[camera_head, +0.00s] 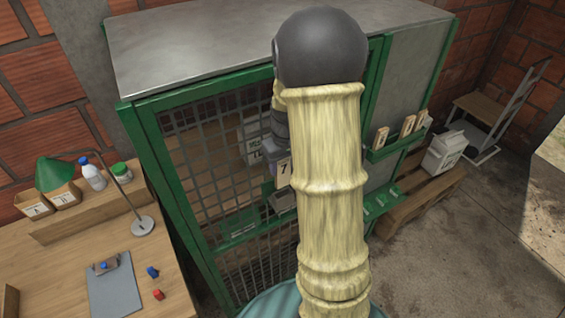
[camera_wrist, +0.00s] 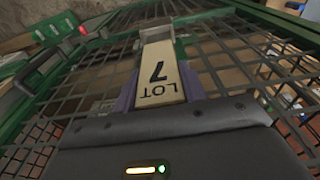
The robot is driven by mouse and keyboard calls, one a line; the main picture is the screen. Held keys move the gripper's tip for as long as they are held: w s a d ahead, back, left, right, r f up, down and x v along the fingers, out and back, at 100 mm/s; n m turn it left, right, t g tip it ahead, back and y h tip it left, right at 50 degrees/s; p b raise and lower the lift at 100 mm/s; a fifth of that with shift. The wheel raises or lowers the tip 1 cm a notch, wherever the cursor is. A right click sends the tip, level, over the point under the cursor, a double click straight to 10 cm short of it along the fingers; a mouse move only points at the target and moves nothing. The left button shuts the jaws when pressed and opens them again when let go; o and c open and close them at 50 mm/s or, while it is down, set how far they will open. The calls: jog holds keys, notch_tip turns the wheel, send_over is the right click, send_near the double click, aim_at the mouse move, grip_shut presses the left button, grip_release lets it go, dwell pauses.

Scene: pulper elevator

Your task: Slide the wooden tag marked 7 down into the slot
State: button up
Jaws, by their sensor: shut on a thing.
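The wooden tag (camera_head: 284,172) marked 7 is held upright in front of the green cage's mesh, left of my arm. In the wrist view the pale tag (camera_wrist: 158,75) reads "LOT 7", with its far end away from my gripper. My gripper (camera_wrist: 160,92) is shut on it, one purple-grey finger on each side. A small grey metal holder (camera_head: 282,201) sits just below the tag on the cage front. It shows at the tag's far end in the wrist view (camera_wrist: 155,32). I cannot tell whether the tag touches or enters it; the slot opening is not clear.
The green mesh cage (camera_head: 160,105) stands close around the gripper. A wooden bench (camera_head: 60,250) with a lamp and clipboard is at left.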

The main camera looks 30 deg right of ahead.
aim_at(283, 183)
jog(key=shift+w+f+b, duration=0.2)
jog(key=shift+f+b, duration=0.75)
jog(key=shift+f, duration=0.65)
jog(key=shift+d, duration=0.15)
jog(key=shift+s, duration=0.2)
jog(key=shift+a+r, duration=0.1)
jog(key=shift+a, duration=0.15)
jog(key=shift+d+f, duration=0.2)
jog(key=shift+f, duration=0.05)
jog(key=shift+w+f+b, duration=0.1)
jog(key=shift+f+b, duration=1.05)
jog(key=shift+f, duration=0.2)
jog(key=shift+s+f, duration=0.2)
jog(key=shift+w+f+b, duration=0.15)
jog(key=shift+f+b, duration=0.8)
jog(key=shift+f, duration=0.1)
dwell(0.8)
